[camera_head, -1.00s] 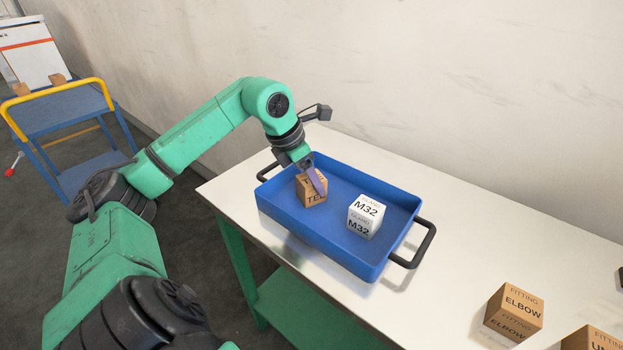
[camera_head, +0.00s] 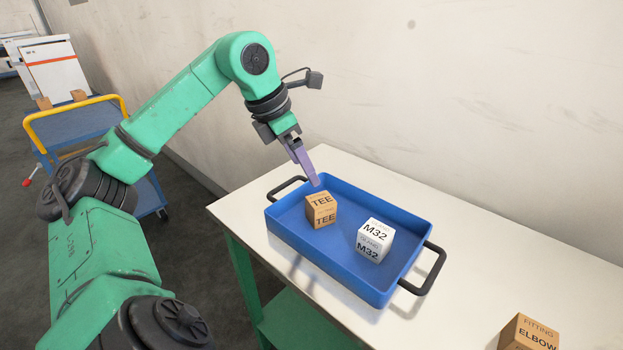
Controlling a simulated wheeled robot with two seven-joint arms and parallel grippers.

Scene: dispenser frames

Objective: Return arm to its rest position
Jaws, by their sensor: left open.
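My left arm comes in from the left, bent over the table, and is green with black joints. Its gripper (camera_head: 316,183) is open and empty, above the back left part of a blue tray (camera_head: 328,260). A brown box marked TEE (camera_head: 321,210) sits in the tray just below the fingertips, apart from them. A white box marked M32 (camera_head: 375,240) sits in the tray to the right of it. My right gripper is not in view.
The tray stands on a pale table (camera_head: 478,237) with green legs, beside a wall. A brown ELBOW box (camera_head: 528,333) is on the table at the lower right. A blue cart with a yellow handle (camera_head: 75,108) stands on the floor at the left.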

